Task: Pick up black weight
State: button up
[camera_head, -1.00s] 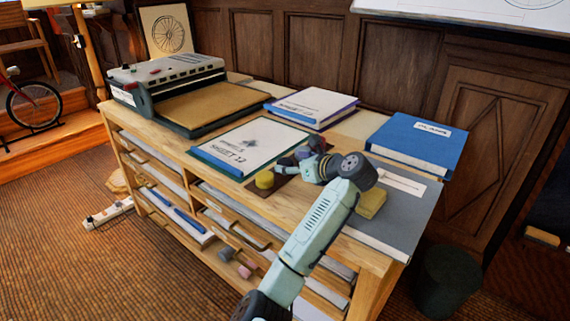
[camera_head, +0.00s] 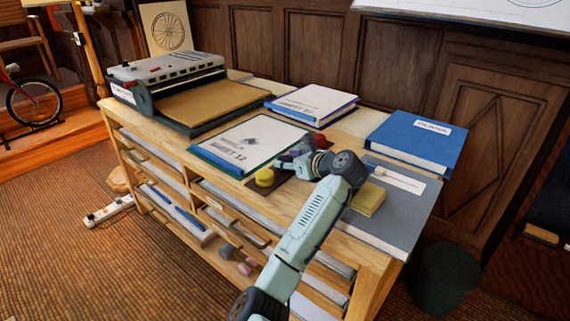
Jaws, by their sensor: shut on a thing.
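My gripper (camera_head: 286,163) is at the end of my pale green arm, over the dark brown mat on the front part of the cabinet top. Its dark fingers are shut on a small dark thing at their tips, which I take to be the black weight. The fingers hide most of it, and its outline merges with them. I cannot tell whether it touches the mat. A yellow round piece (camera_head: 264,178) stands just left of the fingertips. A red piece (camera_head: 320,140) shows behind the gripper.
The Sheet 12 board (camera_head: 238,146) lies left of the gripper. A white-topped book (camera_head: 310,102) and a blue binder (camera_head: 412,140) lie behind. A binding machine (camera_head: 165,75) stands at far left.

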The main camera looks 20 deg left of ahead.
grip_shut()
jog(key=shift+r, duration=0.1)
jog(key=shift+r, duration=0.1)
